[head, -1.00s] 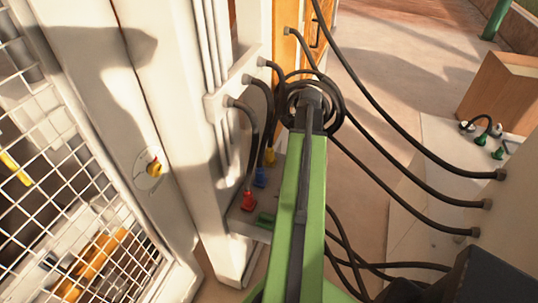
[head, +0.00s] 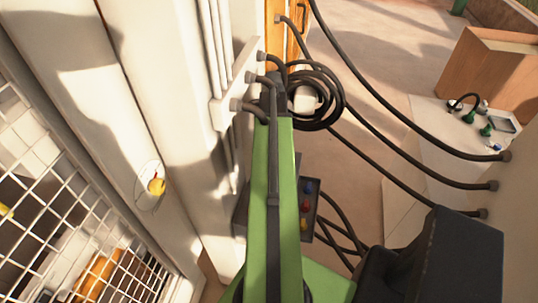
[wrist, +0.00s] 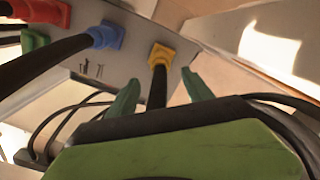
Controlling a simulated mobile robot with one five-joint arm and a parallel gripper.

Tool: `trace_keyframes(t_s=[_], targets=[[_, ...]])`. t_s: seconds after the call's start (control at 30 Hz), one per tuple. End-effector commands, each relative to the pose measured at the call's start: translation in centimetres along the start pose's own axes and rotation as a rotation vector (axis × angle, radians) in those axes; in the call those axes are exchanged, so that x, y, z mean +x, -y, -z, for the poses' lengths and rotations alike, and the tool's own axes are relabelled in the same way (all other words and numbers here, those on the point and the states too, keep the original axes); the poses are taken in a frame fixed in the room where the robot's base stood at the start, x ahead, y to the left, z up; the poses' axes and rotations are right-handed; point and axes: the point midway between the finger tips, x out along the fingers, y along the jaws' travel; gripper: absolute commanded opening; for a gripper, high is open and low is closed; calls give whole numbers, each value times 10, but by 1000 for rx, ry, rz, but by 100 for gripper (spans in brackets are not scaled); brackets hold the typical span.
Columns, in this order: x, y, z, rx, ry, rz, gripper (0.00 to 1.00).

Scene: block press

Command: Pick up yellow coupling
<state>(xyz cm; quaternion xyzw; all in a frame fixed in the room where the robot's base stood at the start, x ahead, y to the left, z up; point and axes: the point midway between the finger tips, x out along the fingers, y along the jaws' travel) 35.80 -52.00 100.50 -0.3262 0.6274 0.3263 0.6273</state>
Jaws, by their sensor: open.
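The yellow coupling (wrist: 161,55) sits on a grey plate (wrist: 145,30) in the wrist view, with a black hose running from it toward my gripper. My gripper (wrist: 160,80) is open, with one green finger on each side of that hose. The fingertips are just short of the coupling's yellow body, and whether they touch the hose cannot be told.
A blue coupling (wrist: 104,36) and a red one (wrist: 42,12) stand left of the yellow one, with their black hoses close by. A wire mesh (head: 95,225) is at left.

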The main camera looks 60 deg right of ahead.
Motion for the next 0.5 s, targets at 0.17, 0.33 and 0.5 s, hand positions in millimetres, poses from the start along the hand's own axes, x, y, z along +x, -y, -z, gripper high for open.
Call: trace_keyframes(t_s=[0.17, 0.33, 0.5], targets=[[22, -1, 4, 7, 0, 0, 60], [27, -2, 4, 10, 0, 0, 60], [57, -2, -3, 10, 0, 0, 60]])
